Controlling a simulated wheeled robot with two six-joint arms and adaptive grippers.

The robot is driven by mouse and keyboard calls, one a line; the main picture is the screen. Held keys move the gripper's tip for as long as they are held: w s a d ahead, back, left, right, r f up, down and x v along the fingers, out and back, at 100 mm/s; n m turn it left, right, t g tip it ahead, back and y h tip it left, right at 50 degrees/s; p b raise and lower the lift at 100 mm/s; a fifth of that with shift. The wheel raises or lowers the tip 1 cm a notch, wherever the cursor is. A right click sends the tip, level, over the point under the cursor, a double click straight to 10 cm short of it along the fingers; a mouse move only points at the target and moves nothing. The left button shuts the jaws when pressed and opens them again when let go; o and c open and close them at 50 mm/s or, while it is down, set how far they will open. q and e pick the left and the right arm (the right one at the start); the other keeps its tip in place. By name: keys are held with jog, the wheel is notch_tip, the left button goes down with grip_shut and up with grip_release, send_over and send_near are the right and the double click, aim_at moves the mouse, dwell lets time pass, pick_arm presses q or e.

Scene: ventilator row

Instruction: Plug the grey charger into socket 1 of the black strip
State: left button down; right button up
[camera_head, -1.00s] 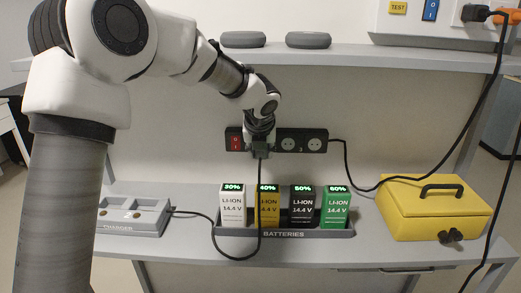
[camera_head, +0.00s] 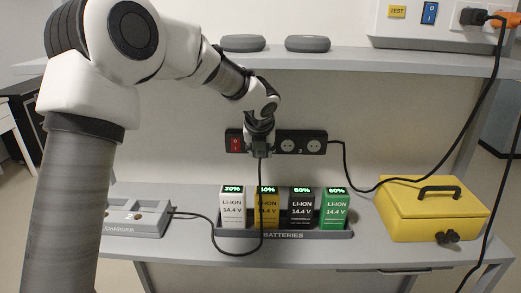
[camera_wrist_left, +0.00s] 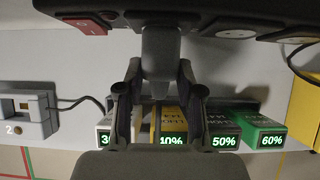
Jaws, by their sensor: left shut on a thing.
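The black strip (camera_head: 303,141) is fixed to the back wall, with a red switch (camera_head: 235,145) at its left end and two round sockets visible to the right. My left gripper (camera_head: 260,147) is at the socket place beside the switch and hides it. In the left wrist view its fingers are shut around the grey plug (camera_wrist_left: 160,50), which points at the strip (camera_wrist_left: 240,20). I cannot tell whether the plug is fully seated. The plug's black cable hangs down and runs to the grey charger base (camera_head: 150,226) at the table's left. My right gripper is not in view.
A rack (camera_head: 285,236) with several batteries stands below the strip. A yellow case (camera_head: 430,213) is at the right. A shelf (camera_head: 380,57) with two grey pucks crosses above. Another black cable runs from the strip's right end to upper right.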

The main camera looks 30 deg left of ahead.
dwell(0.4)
pick_arm(q)
jog(key=c, duration=0.7)
grip_release()
jog(key=shift+o, duration=0.2)
